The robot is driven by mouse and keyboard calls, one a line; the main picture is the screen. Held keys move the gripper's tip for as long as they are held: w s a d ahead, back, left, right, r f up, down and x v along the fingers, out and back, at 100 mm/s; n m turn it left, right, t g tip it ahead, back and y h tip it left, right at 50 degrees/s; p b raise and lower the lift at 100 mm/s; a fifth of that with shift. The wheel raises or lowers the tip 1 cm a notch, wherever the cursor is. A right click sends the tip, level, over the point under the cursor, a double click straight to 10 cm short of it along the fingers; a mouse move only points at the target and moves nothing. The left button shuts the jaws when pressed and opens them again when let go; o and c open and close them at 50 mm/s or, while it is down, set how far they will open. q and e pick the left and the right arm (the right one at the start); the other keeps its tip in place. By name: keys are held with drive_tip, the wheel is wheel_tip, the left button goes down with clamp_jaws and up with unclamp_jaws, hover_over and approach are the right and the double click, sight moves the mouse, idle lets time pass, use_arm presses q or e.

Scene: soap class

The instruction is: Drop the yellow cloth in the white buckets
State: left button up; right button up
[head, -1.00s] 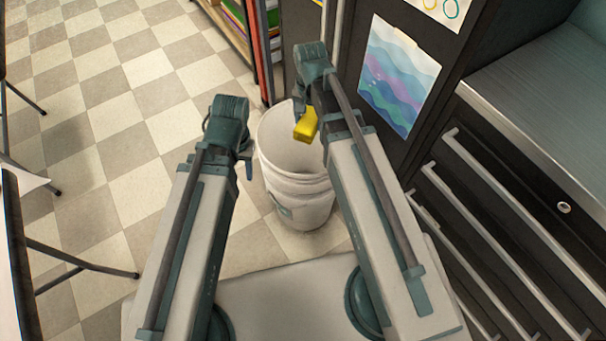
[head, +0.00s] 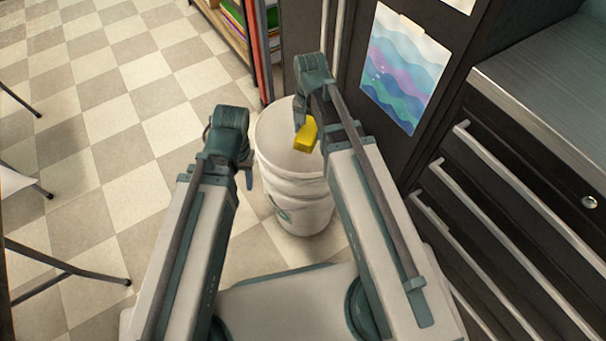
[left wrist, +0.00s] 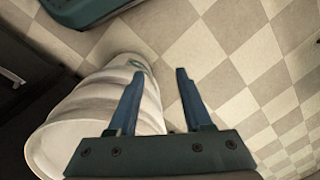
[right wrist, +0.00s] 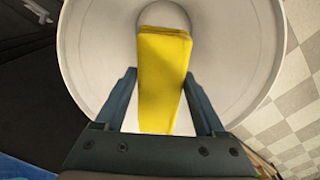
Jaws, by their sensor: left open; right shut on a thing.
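The yellow cloth (head: 306,136) is a folded yellow block held by my right gripper (head: 300,122) over the mouth of the white bucket (head: 300,205). In the right wrist view the cloth (right wrist: 163,75) lies between the two fingers of my right gripper (right wrist: 165,100), with the round inside of the bucket (right wrist: 95,50) around and below it. My left gripper (head: 247,168) is open and empty beside the bucket's left side. In the left wrist view, the fingers of my left gripper (left wrist: 157,100) stand apart, with the bucket (left wrist: 75,120) next to them.
A dark drawer cabinet (head: 500,190) with a metal top stands close on the right. A dark panel with a wave picture (head: 403,68) is just behind the bucket. A shelf (head: 232,25) with coloured items is at the back. Checkered floor (head: 120,130) is open on the left.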

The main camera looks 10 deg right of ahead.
drive_tip(key=o, duration=1.2)
drive_tip(key=shift+c, duration=0.2)
drive_tip(key=shift+r, duration=0.1)
wheel_tip(320, 180, up, 14)
drive_tip(key=p, duration=1.4)
drive_tip(key=s+a+n+h, duration=0.1)
drive_tip(key=s+a+n, duration=0.8)
drive_tip(key=s+n, duration=0.3)
wheel_tip(320, 180, up, 13)
drive_tip(key=m+p, duration=0.1)
drive_tip(key=p, duration=1.2)
drive_tip(key=shift+s+a, duration=0.2)
drive_tip(key=shift+s, duration=0.15)
